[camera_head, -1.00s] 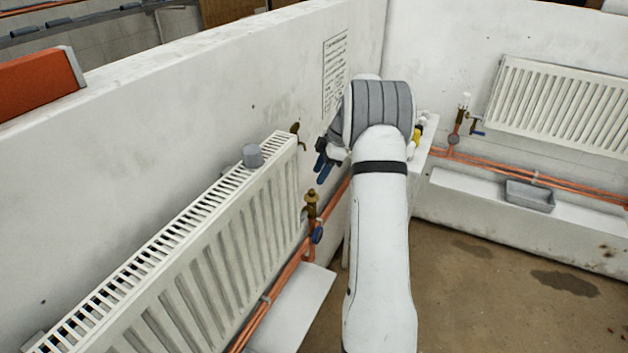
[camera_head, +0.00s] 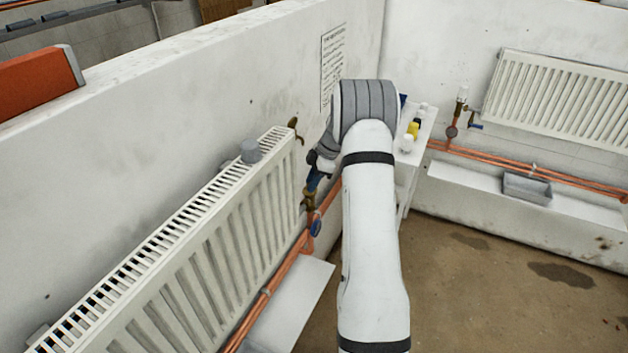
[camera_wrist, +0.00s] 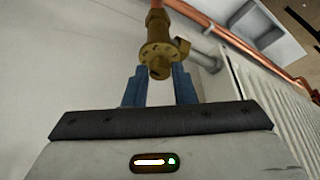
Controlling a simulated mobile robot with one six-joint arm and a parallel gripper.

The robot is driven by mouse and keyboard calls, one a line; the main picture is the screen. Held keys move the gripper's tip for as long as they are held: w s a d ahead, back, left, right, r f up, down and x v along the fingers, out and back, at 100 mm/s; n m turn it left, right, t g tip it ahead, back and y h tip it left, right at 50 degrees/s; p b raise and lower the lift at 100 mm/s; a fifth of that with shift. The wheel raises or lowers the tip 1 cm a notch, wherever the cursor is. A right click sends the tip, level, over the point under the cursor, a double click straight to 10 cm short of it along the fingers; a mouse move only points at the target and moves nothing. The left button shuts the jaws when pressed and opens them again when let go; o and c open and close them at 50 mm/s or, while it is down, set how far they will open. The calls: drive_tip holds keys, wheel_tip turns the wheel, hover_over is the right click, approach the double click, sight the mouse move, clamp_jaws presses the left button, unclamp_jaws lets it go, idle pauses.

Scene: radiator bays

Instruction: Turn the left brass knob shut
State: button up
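The left brass knob (camera_head: 308,198) sits on the valve at the right end of the near radiator, partly hidden by my gripper in the head view. In the wrist view the brass knob (camera_wrist: 158,50) has a round flange and a short tip pointing down at my gripper. My gripper (camera_head: 313,182) is at the knob, coming from above. In the wrist view my gripper's (camera_wrist: 160,72) two blue fingers stand apart, one on each side of the knob's tip. I cannot tell whether they touch it.
The near radiator (camera_head: 215,235) is left of my gripper, against the white wall. A white shelf (camera_head: 409,160) with small items stands to the right.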

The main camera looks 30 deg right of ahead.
clamp_jaws()
drive_tip(key=shift+f+m+b, duration=0.15)
drive_tip(key=shift+m+b, duration=0.25)
drive_tip(key=shift+b, duration=0.35)
drive_tip(key=m+t+b, duration=0.1)
drive_tip(key=m+b, duration=0.1)
drive_tip(key=b, duration=0.1)
drive_tip(key=shift+s+f, duration=0.1)
drive_tip(key=shift+f, duration=0.05)
drive_tip(key=m+b, duration=0.2)
drive_tip(key=m+t+h+b, duration=0.1)
drive_tip(key=m+b, duration=0.1)
drive_tip(key=b, duration=0.1)
drive_tip(key=shift+s+a+t, duration=0.15)
drive_tip(key=shift+a+t, duration=0.05)
drive_tip(key=shift+t, duration=0.1)
drive_tip(key=m, duration=0.1)
drive_tip(key=m+h+b, duration=0.1)
drive_tip(key=m, duration=0.1)
drive_tip(key=m+h, duration=0.1)
drive_tip(key=m, duration=0.1)
drive_tip(key=shift+a+r+t+b, duration=0.15)
drive_tip(key=shift+r+t+b, duration=0.15)
drive_tip(key=shift+b, duration=0.1)
drive_tip(key=shift+a+m+h+p, duration=0.1)
drive_tip(key=shift+m+h+p, duration=0.6)
drive_tip(key=shift+m, duration=1.4)
